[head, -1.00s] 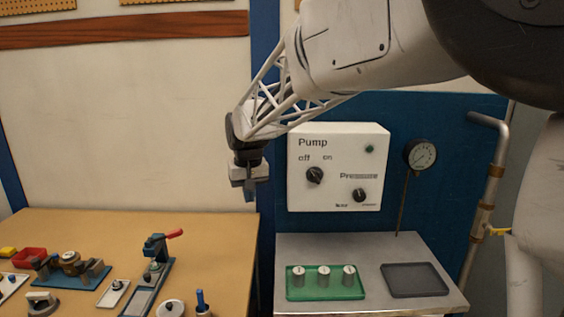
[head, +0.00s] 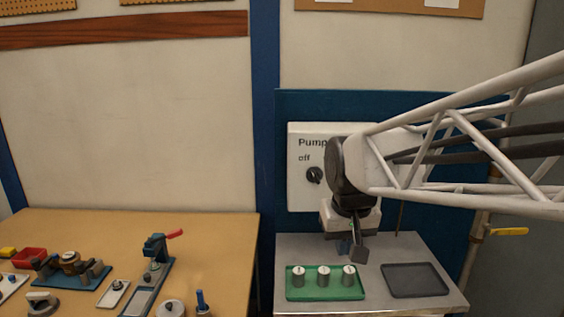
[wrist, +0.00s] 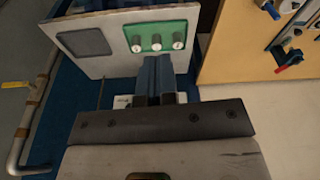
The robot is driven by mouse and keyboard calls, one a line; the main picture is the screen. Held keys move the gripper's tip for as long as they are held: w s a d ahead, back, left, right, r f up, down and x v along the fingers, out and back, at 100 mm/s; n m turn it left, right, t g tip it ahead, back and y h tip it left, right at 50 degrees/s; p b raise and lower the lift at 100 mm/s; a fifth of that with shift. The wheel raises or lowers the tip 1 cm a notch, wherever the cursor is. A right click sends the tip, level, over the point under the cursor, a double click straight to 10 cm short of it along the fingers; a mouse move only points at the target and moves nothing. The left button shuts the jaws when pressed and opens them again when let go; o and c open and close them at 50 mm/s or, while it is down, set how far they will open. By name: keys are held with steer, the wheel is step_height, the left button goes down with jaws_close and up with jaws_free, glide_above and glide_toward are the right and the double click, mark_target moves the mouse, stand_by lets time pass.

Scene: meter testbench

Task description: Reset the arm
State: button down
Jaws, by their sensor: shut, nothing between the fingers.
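My gripper (head: 350,250) hangs pointing down in front of the pump panel (head: 304,190), above the back part of the grey bench (head: 385,245). Its fingers are shut with nothing between them; they also show in the wrist view (wrist: 157,75). My arm reaches in from the right and covers most of the panel, including the pressure knob and the gauge. The black pump knob (head: 315,175) stays visible beside the "off" label.
A green tray (head: 326,293) with 3 metal cylinders stands on the grey bench, with an empty dark tray (head: 415,280) to its right. A wooden table (head: 215,235) at left holds a red-handled clamp (head: 158,250) and several small parts. A pipe with a yellow valve handle (head: 508,232) is at right.

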steer(key=s+d+f, duration=0.3)
steer(key=s, duration=0.4)
steer(key=s+d+f+m, duration=0.1)
steer(key=s+d+f, duration=0.2)
steer(key=s, duration=0.5)
steer(key=shift+s+d+m+t, duration=0.2)
steer(key=shift+d+m+t, duration=0.1)
steer(key=shift+d, duration=0.05)
